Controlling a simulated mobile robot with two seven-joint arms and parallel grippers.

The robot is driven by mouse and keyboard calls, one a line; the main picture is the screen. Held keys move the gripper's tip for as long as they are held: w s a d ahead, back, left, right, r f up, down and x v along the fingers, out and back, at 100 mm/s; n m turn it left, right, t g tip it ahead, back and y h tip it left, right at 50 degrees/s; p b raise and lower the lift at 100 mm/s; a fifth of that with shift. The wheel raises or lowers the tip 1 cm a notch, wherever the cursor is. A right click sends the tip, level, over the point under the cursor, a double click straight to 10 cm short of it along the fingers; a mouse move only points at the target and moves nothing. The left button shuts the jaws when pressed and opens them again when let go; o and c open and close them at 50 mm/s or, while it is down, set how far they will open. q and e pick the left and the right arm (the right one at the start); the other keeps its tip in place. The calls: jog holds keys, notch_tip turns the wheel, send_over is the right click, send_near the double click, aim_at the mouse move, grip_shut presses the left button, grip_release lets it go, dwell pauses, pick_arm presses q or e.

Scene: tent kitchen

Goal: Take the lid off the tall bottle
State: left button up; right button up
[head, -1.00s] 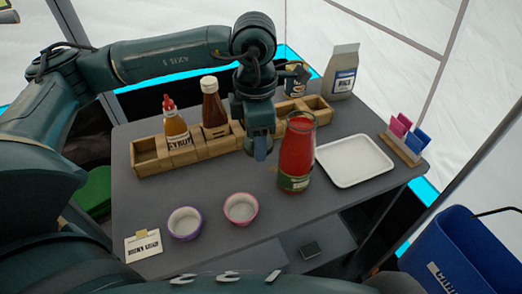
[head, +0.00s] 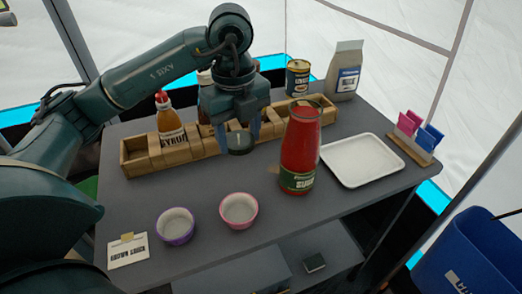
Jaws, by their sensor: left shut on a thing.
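The tall bottle (head: 299,150) stands upright on the grey table, filled with red sauce and carrying a dark green label. No cap shows on its clear rim. My left gripper (head: 239,136) is left of the bottle, pointing down, apart from it. Its blue fingertips are shut on a round, greyish-green piece that looks like the lid (head: 238,145), held in front of the wooden rack. My right gripper is out of view.
The wooden rack (head: 165,160) holds a syrup bottle (head: 170,122) and a brown bottle, mostly hidden by my gripper. A white tray (head: 362,160) lies right of the tall bottle. Purple (head: 175,226) and pink (head: 239,211) bowls stand in front. The table between is clear.

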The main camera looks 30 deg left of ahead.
pick_arm(q)
jog(key=n, duration=0.2)
jog(key=shift+a+f+n+b, duration=0.3)
jog(key=shift+a+f+n, duration=0.05)
jog(key=shift+n, duration=0.05)
jog(key=b, duration=0.2)
send_over(240, 181)
notch_tip(240, 181, down, 5)
jog(key=shift+a+f, duration=0.1)
jog(key=shift+f, duration=2.3)
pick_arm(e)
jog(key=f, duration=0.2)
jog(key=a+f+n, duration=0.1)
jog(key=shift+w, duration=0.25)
pick_arm(q)
jog(key=shift+f+b, duration=0.1)
jog(key=shift+b, duration=0.25)
